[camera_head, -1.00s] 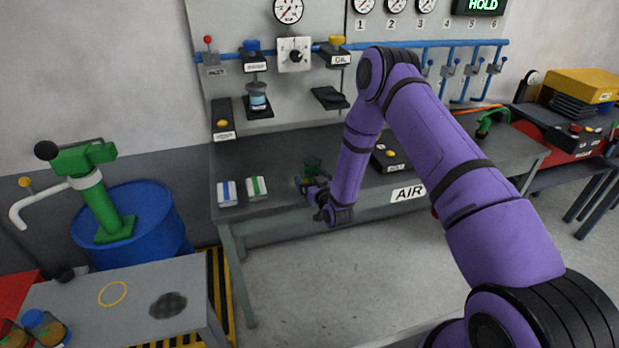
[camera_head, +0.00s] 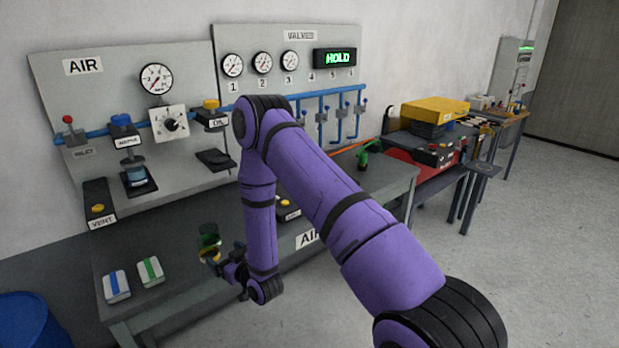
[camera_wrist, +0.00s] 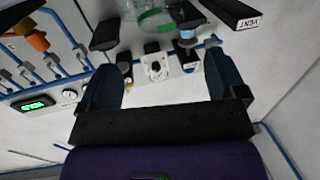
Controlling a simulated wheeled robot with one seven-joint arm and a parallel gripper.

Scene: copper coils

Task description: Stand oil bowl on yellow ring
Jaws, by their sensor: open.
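The oil bowl (camera_head: 208,238) looks like a clear and green glass vessel with an amber part low down. It stands near the front of the grey workbench. In the wrist view the bowl (camera_wrist: 155,20) shows at the top edge, partly cut off, beyond my fingertips. My gripper (camera_head: 222,267) is beside the bowl at the bench's front, partly hidden in the head view by its own wrist. In the wrist view my gripper (camera_wrist: 160,62) has its two fingers wide apart with nothing between them.
A blue-striped block (camera_head: 116,286) and a green-striped block (camera_head: 150,271) lie left of the bowl. A VENT button box (camera_head: 99,207) and a panel with gauges and blue pipes (camera_head: 185,170) stand behind. A blue drum (camera_head: 25,325) is at lower left.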

